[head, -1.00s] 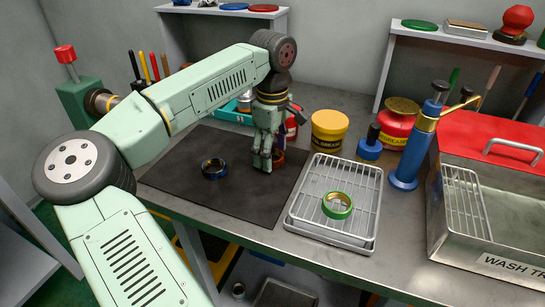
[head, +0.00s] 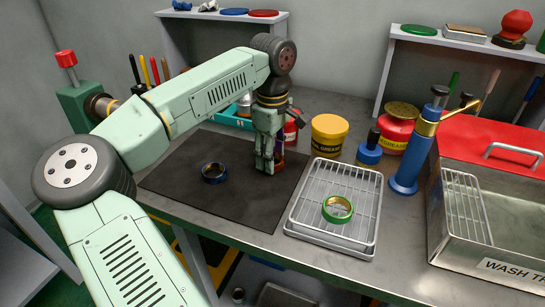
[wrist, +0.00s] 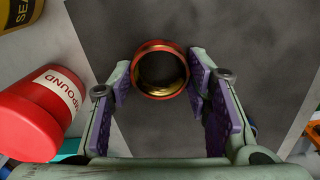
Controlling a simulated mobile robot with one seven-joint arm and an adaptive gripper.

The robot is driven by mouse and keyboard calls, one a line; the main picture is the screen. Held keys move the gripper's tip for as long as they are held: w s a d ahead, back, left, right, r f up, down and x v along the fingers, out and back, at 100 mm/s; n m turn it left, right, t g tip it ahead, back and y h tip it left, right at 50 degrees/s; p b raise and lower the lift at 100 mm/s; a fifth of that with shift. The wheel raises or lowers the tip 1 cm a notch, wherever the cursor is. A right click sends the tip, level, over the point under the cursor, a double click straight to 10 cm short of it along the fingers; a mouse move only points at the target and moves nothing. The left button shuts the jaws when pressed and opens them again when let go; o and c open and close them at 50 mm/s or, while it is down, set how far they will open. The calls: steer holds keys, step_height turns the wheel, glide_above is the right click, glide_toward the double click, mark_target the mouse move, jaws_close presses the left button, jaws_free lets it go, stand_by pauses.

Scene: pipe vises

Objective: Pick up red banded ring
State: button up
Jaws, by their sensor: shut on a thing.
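The red banded ring (wrist: 160,46), brass inside with a red outer band, sits between the purple finger pads in the wrist view. My gripper (wrist: 159,82) is shut on it, one pad against each side near the fingertips. In the head view my gripper (head: 268,168) points down at the right part of the dark mat (head: 200,189). There the ring (head: 279,158) is mostly hidden behind the fingers. It appears to be at mat level; I cannot tell any lift.
A blue banded ring (head: 214,173) lies on the mat to the left. A green banded ring (head: 338,210) lies on the wire rack tray (head: 305,215) to the right. A red can (head: 291,128) and a yellow tub (head: 329,135) stand close behind my gripper.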

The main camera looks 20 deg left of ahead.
steer(key=shift+r, duration=0.65)
step_height(320, 180, up, 2)
steer(key=shift+s+a+b, duration=0.1)
steer(key=shift+s+b, duration=0.05)
steer(key=shift+b, duration=0.5)
steer(key=s+b, duration=0.1)
steer(key=s, duration=0.4)
steer(key=s+r+b, duration=0.1)
steer(key=s, duration=0.4)
steer(key=s+b, duration=0.2)
steer(key=s, duration=0.3)
steer(key=shift+s+a+r, duration=0.25)
steer(key=shift+s+a, duration=0.05)
steer(key=shift+s, duration=0.05)
